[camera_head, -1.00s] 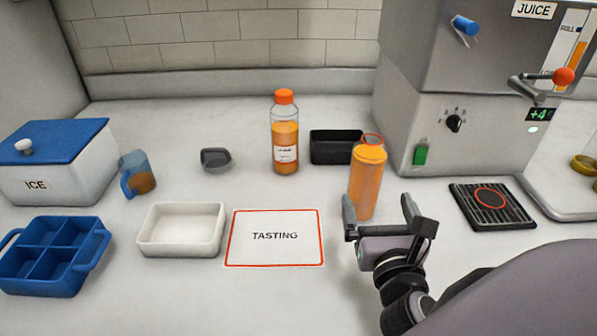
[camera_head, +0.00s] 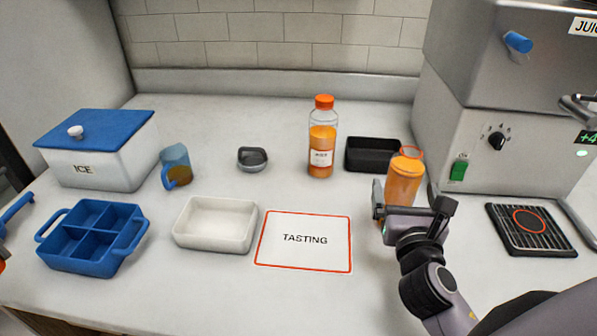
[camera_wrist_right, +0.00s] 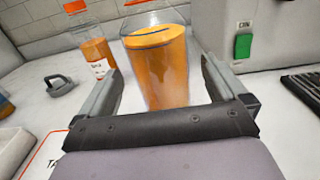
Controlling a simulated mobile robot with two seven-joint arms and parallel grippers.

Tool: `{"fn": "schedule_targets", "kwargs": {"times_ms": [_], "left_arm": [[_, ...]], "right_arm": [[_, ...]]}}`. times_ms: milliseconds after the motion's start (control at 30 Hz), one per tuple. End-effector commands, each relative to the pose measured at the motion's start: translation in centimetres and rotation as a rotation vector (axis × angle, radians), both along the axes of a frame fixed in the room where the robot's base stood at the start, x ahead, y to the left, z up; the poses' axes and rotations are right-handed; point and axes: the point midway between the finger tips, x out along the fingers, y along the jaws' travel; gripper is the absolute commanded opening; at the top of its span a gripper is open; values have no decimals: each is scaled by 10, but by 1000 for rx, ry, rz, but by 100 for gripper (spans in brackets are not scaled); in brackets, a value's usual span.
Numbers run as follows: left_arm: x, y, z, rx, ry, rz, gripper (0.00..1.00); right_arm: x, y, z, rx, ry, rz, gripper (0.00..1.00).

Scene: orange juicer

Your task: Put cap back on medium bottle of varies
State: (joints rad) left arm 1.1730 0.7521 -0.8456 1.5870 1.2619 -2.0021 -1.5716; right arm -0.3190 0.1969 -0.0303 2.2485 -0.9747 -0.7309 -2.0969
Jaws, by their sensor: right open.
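An open clear bottle of orange juice (camera_head: 404,182) stands upright at centre right, with a thin orange-red ring above the juice. It also shows in the right wrist view (camera_wrist_right: 162,75). My right gripper (camera_head: 409,203) is open at its near side. In the wrist view its fingers appear on either side of the bottle; contact is not visible. A second juice bottle (camera_head: 322,148), with an orange cap (camera_head: 324,101) on, stands further back and left. I see no loose cap. I cannot tell which bottle is the medium one.
A black tray (camera_head: 365,163) sits behind the open bottle, beside the grey machine (camera_head: 465,140). A small grey piece (camera_head: 252,158), blue jug (camera_head: 176,165), white dish (camera_head: 190,240), TASTING mat (camera_head: 305,258), ice box (camera_head: 88,166) and blue divided tray (camera_head: 92,262) lie leftward.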

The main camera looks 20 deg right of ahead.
Motion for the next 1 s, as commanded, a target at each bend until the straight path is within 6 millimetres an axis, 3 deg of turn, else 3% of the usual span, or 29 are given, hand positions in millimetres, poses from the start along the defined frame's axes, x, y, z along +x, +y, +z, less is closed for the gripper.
{"fn": "schedule_targets", "kwargs": {"times_ms": [500,867,900,1000], "left_arm": [[0,0,5,0,0,0,13],[0,0,4,0,0,0,13],[0,0,4,0,0,0,13],[0,0,4,0,0,0,13]], "right_arm": [[43,-25,5,0,0,0,99],[45,-26,5,0,0,0,99],[45,-26,5,0,0,0,96],[45,-26,5,0,0,0,63]]}}
